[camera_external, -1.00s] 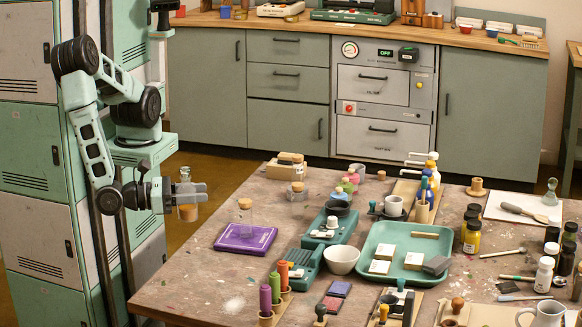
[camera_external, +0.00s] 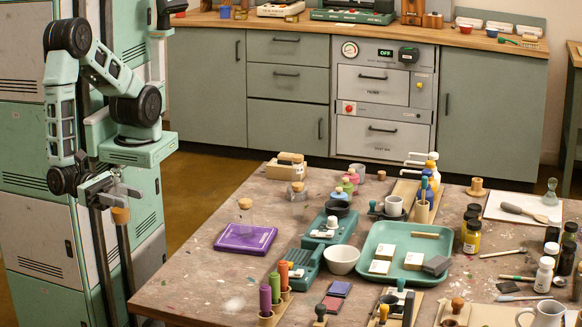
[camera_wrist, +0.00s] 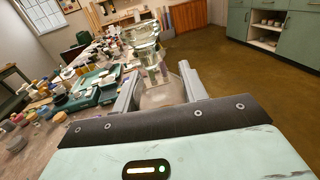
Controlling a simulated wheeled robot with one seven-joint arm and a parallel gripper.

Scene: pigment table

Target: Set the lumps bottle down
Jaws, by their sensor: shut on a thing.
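My gripper (camera_external: 108,192) is shut on a clear glass bottle with a tan cork-coloured end (camera_external: 120,215), taken here as the lumps bottle. It is held left of the table, clear of the tabletop (camera_external: 195,285), with the tan end lowest. In the wrist view the clear glass (camera_wrist: 148,50) shows between the two fingers of my gripper (camera_wrist: 160,88). Its contents are too small and see-through to make out.
A green tray (camera_external: 372,236), a white bowl (camera_external: 341,261) and several jars crowd the middle and right. The front left tabletop is mostly bare.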

